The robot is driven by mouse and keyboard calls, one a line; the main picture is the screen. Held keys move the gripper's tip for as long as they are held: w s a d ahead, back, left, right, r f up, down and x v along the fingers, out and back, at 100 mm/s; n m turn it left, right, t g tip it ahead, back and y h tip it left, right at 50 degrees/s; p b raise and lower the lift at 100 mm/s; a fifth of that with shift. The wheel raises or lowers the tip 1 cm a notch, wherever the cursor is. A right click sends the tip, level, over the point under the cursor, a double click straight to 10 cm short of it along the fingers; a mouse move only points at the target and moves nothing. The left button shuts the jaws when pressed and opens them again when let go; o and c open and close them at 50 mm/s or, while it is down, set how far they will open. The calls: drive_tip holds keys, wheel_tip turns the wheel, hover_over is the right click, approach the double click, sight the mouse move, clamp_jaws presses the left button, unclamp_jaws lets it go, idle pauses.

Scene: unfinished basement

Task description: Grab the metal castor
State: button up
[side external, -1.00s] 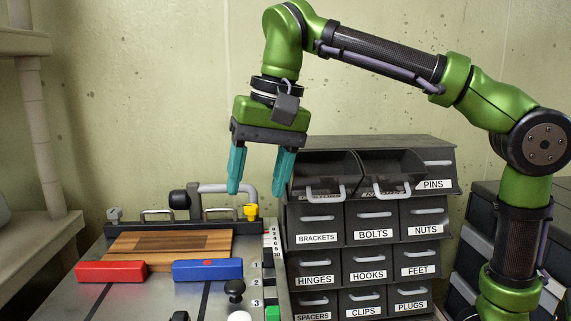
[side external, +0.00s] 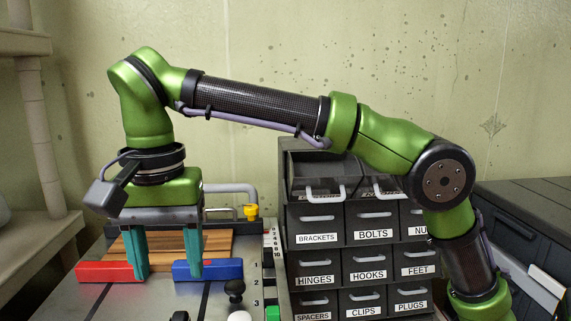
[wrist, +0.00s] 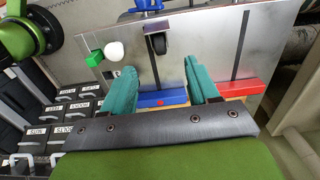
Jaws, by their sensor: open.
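The metal castor (wrist: 157,36), a silver bracket with a black wheel, lies on the metal bench top in the wrist view. It is beyond my fingertips, in line with the gap between them. In the side external view, a dark rounded piece at the bottom edge (side external: 180,316) appears to be the castor, mostly cut off. My gripper (side external: 168,274) is open and empty, pointing down over the bench by the red and blue blocks. Its two teal fingers also show in the wrist view (wrist: 160,70). I cannot tell whether they touch the blocks.
A red block (side external: 98,272) and a blue block (side external: 222,269) lie in front of a wooden board (side external: 218,240). A black knob (side external: 234,287), white ball (wrist: 113,51) and green block (wrist: 94,57) are nearby. A drawer cabinet (side external: 317,225) stands right of the bench.

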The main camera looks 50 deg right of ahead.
sight(179, 316)
wheel_tip(179, 316, down, 9)
drive_tip(key=shift+f, duration=0.2)
idle(0.4)
clamp_jaws()
drive_tip(key=shift+r, duration=0.1)
